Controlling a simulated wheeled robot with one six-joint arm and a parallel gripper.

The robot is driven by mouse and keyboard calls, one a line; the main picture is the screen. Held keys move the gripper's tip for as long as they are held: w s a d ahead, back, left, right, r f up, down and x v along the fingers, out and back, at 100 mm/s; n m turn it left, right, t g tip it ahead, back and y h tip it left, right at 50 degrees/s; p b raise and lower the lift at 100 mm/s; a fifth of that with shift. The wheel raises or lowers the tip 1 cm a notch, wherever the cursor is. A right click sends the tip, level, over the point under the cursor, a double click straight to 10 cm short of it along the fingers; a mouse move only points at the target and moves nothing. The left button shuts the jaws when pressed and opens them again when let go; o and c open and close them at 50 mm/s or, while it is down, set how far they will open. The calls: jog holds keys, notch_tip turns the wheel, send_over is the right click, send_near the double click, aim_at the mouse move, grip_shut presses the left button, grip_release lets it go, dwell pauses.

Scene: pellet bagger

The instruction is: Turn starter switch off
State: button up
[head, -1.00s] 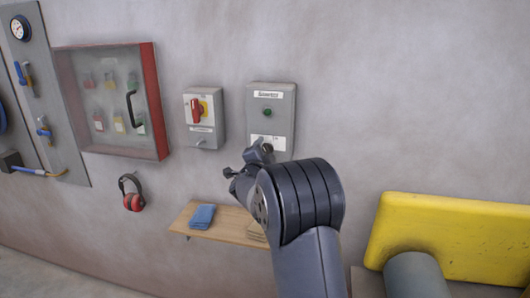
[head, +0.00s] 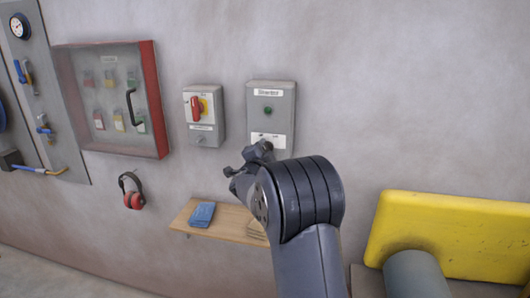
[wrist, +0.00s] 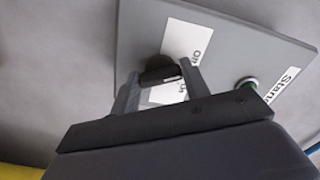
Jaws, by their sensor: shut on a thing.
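The starter box (head: 284,113) is a grey wall box with a green lamp (head: 268,111) and a white label. In the wrist view, the box plate (wrist: 142,30) shows the lamp (wrist: 248,83) and a label (wrist: 188,40) with "Off" and "On" markings. My gripper (wrist: 158,74) has its two fingers on either side of the black switch knob (wrist: 156,66) and is shut on it. The knob's exact setting is hard to tell.
A grey box with a red rotary handle (head: 196,109) is close on the left. A red-framed cabinet (head: 157,100) and red ear defenders (head: 132,200) are farther left. A yellow machine part (head: 460,235) is at right.

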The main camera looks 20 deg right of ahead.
jog(key=o, duration=1)
jog(key=b+v, duration=0.3)
jog(key=v, duration=0.8)
jog(key=shift+w, duration=0.1)
jog(key=p+x, duration=0.3)
jog(key=x, duration=0.7)
jog(key=shift+w+d, duration=0.35)
jog(key=shift+w, duration=0.05)
jog(key=shift+m, duration=0.3)
